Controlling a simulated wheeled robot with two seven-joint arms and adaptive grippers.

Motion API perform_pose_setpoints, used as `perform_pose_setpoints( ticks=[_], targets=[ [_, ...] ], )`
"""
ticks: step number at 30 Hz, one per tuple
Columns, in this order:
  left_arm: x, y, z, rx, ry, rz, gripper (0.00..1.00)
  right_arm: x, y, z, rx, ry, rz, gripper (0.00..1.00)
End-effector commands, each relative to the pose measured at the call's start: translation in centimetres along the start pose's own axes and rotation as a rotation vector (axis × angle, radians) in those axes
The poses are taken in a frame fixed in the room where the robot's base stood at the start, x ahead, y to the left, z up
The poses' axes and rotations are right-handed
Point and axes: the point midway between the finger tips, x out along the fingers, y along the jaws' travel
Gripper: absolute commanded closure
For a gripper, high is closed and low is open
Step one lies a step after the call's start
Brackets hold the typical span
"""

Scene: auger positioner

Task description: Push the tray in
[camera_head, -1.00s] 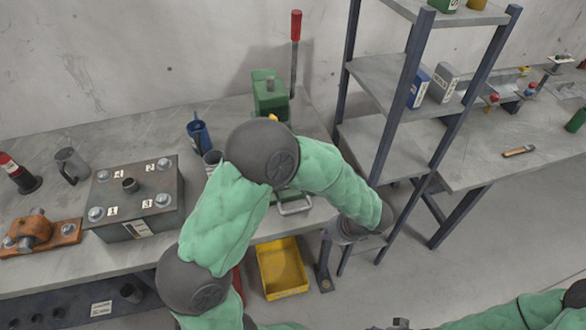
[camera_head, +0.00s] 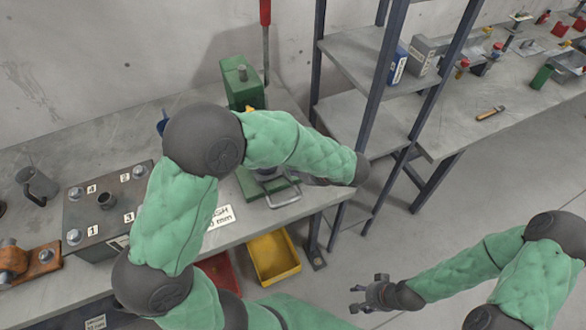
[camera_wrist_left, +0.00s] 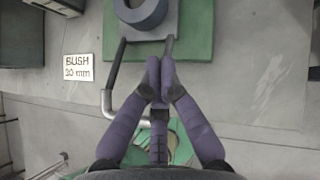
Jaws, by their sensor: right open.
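The grey tray (camera_wrist_left: 182,22) lies on the green press base (camera_wrist_left: 200,45) in the left wrist view, with a dark ring (camera_wrist_left: 140,10) on it. Its bent metal handle (camera_wrist_left: 109,103) sticks out toward me; in the head view the handle (camera_head: 284,193) shows below my left arm. My left gripper (camera_wrist_left: 160,68) is shut, its fingertips together over the handle's right side. No object shows between them, and I cannot tell whether they touch the handle. My left forearm hides this gripper in the head view. My right gripper (camera_head: 368,293) is open and empty, low over the floor.
The green press (camera_head: 241,88) with a red-tipped lever stands behind. A shelf rack (camera_head: 365,125) stands to its right. A "BUSH 30 mm" label (camera_wrist_left: 77,67) lies left of the tray. A yellow bin (camera_head: 272,258) is below the bench edge. A bolted block (camera_head: 105,205) is at left.

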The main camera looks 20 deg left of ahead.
Motion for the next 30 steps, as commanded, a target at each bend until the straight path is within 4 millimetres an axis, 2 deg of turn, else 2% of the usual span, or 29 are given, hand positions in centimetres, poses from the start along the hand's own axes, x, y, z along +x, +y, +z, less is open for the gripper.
perform_pose_setpoints(
  ticks=[1,6,12,18,30],
  targets=[
    [1.1,0.1,-0.1,-0.002,0.001,0.005,1.00,0.4,0.2,0.0,0.000,0.000,0.000,0.43],
    [4.1,0.1,-0.1,-0.002,0.001,0.004,1.00,1.2,0.4,-0.1,0.000,0.000,0.000,0.43],
    [6.6,0.1,-0.1,-0.002,0.001,0.003,1.00,1.8,0.6,-0.1,0.000,0.000,0.000,0.43],
    [7.6,0.0,-0.1,-0.002,0.001,0.001,1.00,2.0,0.7,-0.1,0.000,0.000,0.000,0.43],
    [7.9,-0.1,0.2,-0.003,0.002,0.002,1.00,1.9,0.7,-0.1,0.000,0.000,0.000,0.43]
  ],
)
